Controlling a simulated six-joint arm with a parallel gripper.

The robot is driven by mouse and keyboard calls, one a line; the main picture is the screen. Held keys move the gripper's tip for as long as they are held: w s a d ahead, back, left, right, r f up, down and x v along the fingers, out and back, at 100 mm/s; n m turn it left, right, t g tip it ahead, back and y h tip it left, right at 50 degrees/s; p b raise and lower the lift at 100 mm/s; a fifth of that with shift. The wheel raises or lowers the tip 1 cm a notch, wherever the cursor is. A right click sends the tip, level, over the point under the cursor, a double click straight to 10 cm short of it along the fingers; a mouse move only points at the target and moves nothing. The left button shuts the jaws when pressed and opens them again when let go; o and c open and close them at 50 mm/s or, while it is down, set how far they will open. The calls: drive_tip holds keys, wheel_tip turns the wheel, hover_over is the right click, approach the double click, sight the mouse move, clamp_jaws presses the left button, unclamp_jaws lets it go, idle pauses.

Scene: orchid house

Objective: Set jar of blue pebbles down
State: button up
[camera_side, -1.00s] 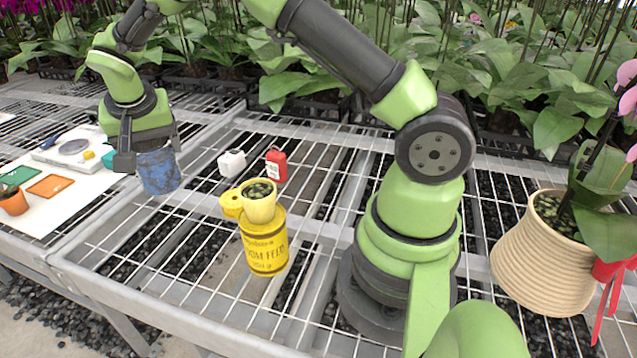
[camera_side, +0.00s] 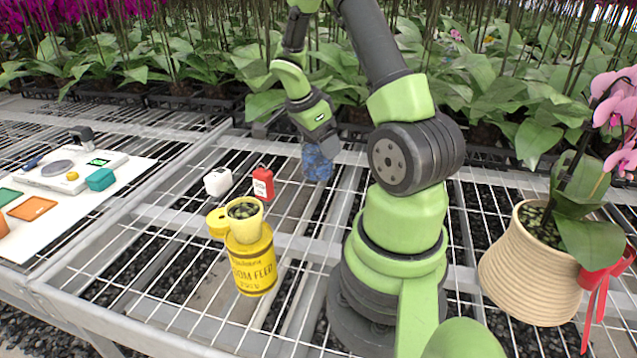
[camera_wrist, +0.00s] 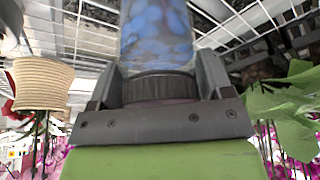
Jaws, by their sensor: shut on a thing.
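The jar of blue pebbles (camera_side: 317,163) is at the back middle of the bench in the side view, just left of my arm's base. My gripper (camera_side: 318,141) is shut on it from above and tilted a little. In the wrist view the jar (camera_wrist: 157,35) shows blue pebbles behind clear walls, and its dark ribbed lid (camera_wrist: 160,87) is between the two fingers of my gripper (camera_wrist: 160,92). I cannot tell whether the jar's bottom touches the wire bench top.
A yellow feed tin (camera_side: 252,265) with a yellow cup (camera_side: 244,215) on it stands in front. A white bottle (camera_side: 217,182) and red canister (camera_side: 263,184) stand left of the jar. A potted orchid (camera_side: 530,265) is at right. Leafy plants line the back.

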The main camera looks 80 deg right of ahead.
sight(305, 138)
drive_tip(key=shift+f, duration=3.5)
drive_tip(key=shift+f, duration=0.15)
drive_tip(key=o, duration=1.2)
drive_tip(key=v, duration=1.2)
drive_tip(key=s+a+r+n+t+y, duration=0.2)
drive_tip(key=a+r+n+t, duration=0.3)
drive_tip(key=a+n, duration=0.6)
drive_tip(key=s+a+r+n+t+y, duration=0.3)
drive_tip(key=a+r+n, duration=0.6)
drive_tip(key=a+n, duration=0.3)
drive_tip(key=shift+s+a+r+t, duration=0.2)
drive_tip(key=shift+s+a+t, duration=0.3)
drive_tip(key=shift+t, duration=0.7)
